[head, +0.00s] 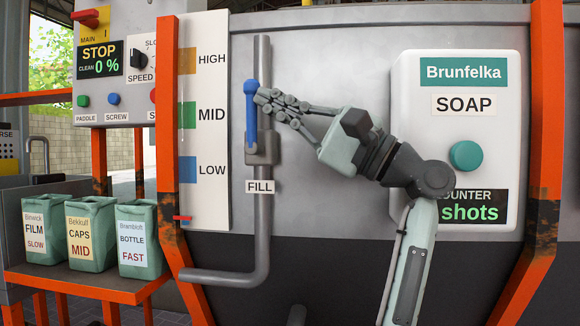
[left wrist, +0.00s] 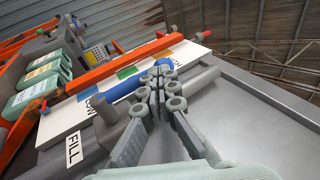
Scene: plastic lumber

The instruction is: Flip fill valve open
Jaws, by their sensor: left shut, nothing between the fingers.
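The fill valve has a blue lever (head: 251,130) on a grey vertical pipe (head: 262,215), above the FILL label (head: 260,187). The lever stands upright, in line with the pipe. My left gripper (head: 263,98) is shut and empty, its fingertips pointing left at the lever's upper part. They look very close to it; I cannot tell whether they touch. In the left wrist view the shut fingertips (left wrist: 163,73) lie beside the blue lever (left wrist: 126,90), with the grey pipe (left wrist: 198,80) behind. My right gripper is not in view.
A level gauge (head: 216,90) marked HIGH, MID and LOW stands left of the pipe, its red marker (head: 183,218) low. A SOAP dispenser (head: 430,75) is on the right. Orange posts (head: 170,160) flank the tank. Three green containers (head: 90,230) stand on a shelf at left.

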